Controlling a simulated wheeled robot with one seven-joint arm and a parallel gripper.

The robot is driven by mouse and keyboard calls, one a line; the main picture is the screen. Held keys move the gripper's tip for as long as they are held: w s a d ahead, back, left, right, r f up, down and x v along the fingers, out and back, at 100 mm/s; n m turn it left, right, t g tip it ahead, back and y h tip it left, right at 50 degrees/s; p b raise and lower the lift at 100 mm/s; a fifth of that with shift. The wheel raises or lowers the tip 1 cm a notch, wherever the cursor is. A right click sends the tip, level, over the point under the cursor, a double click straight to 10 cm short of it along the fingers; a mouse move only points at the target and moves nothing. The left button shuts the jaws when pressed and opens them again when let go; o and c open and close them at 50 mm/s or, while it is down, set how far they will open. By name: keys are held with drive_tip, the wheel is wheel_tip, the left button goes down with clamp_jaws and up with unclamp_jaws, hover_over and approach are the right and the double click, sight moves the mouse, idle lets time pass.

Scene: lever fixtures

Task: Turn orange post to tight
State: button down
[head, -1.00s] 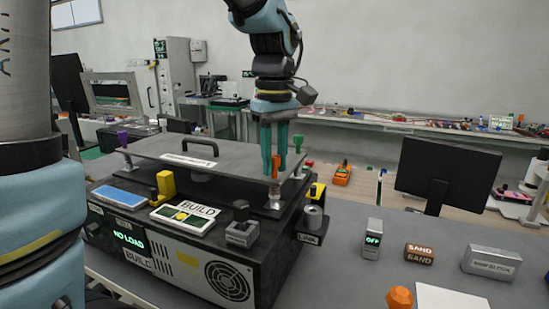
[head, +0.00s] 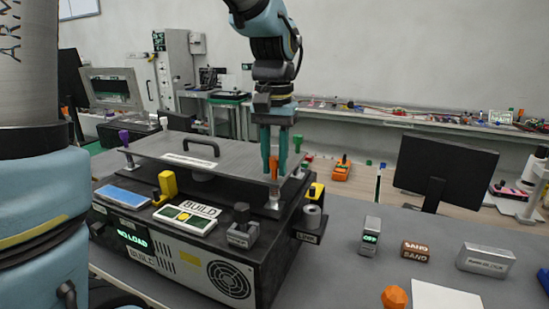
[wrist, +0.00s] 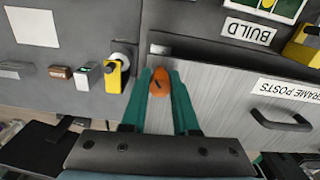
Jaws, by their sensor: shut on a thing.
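The orange post (head: 274,167) stands upright on the near right corner of the grey frame plate (head: 230,165). A silvery base shows under it. My gripper (head: 275,160) points straight down over that corner, its teal fingers on either side of the post. In the wrist view the orange post's rounded top (wrist: 159,83), with a short dark mark, sits between the fingertips of my gripper (wrist: 160,80). The gripper is shut on the post. No tight marking is legible, so I cannot tell how far the post is turned.
The plate's other corners carry a purple post (head: 124,138), a white one (head: 164,124) and a green one (head: 297,144). A black handle (head: 201,143) rises from the plate. A yellow lever (head: 166,184) and a grey knob (head: 312,217) are close by.

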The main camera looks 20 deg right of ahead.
drive_tip(key=m+p, duration=0.1)
drive_tip(key=m, duration=0.5)
drive_tip(key=shift+m+p, duration=0.3)
idle(0.4)
drive_tip(key=c, duration=0.7)
unclamp_jaws()
wheel_tip(320, 180, up, 11)
drive_tip(key=shift+f+b, duration=0.1)
drive_tip(key=shift+b, duration=0.95)
